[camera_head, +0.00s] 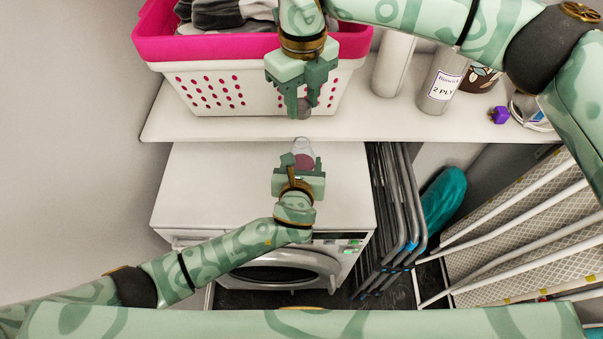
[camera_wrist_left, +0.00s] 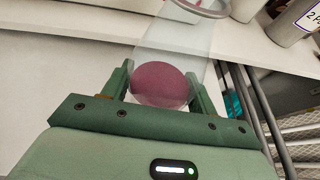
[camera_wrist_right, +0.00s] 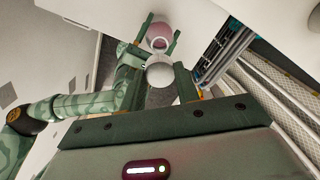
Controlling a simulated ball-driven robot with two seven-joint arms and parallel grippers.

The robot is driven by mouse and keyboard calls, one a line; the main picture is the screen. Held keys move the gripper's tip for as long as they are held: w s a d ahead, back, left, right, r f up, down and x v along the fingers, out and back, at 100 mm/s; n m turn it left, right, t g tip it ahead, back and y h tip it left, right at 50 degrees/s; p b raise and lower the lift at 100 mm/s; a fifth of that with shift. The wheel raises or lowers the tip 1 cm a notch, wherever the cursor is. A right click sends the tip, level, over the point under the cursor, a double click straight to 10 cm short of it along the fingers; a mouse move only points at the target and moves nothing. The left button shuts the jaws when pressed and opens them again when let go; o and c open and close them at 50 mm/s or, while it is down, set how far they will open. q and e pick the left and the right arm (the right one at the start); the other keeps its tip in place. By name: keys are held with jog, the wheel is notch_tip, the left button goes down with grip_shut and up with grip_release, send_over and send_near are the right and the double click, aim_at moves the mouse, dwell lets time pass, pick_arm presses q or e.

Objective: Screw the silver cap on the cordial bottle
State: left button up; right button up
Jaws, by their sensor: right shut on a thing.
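The cordial bottle (camera_head: 303,150) is clear, with a pink-red liquid in it. My left gripper (camera_head: 299,168) is closed around it above the white machine, and the left wrist view shows the bottle (camera_wrist_left: 178,62) between the fingers, neck away from the gripper. My right gripper (camera_head: 304,98) holds the silver cap (camera_head: 304,111) between its fingertips, above and apart from the bottle mouth. The bottle mouth is partly cut off in the left wrist view.
A white and pink basket (camera_head: 215,88) of laundry stands on the shelf (camera_head: 240,128) behind my right gripper. A labelled roll (camera_head: 441,85) and a purple item (camera_head: 499,114) are further right. Folded racks (camera_head: 395,215) stand beside the washer-dryer (camera_head: 220,185).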

send_over(303, 136)
jog(key=shift+f, duration=2.5)
jog(key=shift+f, duration=0.9)
jog(key=shift+f, duration=0.5)
